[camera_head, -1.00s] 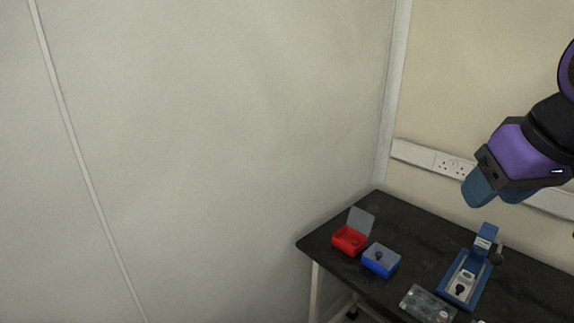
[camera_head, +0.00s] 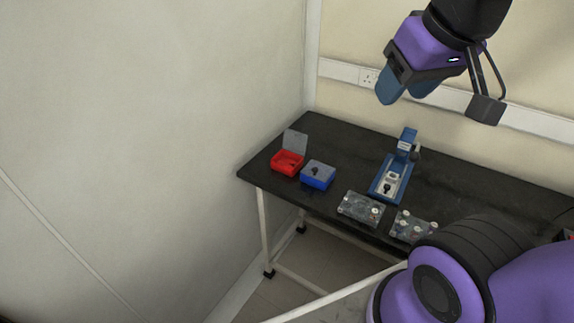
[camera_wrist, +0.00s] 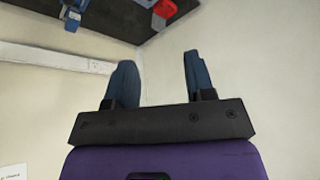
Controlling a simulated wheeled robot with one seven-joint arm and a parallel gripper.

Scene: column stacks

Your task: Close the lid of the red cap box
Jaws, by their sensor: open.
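The red cap box (camera_head: 287,163) stands on the black table near its left end. Its clear grey lid (camera_head: 295,143) stands up at the back, open. In the wrist view the red box (camera_wrist: 165,9) shows at the top edge, partly cut off. My gripper (camera_head: 404,98) is high above the table, to the right of the red box and well apart from it. Its two blue fingers (camera_wrist: 158,78) are spread in the wrist view, with nothing between them.
A blue box (camera_head: 318,176) with a closed clear lid stands just right of the red box. A blue device (camera_head: 391,182) and two clear trays, the left one (camera_head: 361,209) and the right one (camera_head: 412,228), stand further right. The wall is behind the table (camera_head: 330,133).

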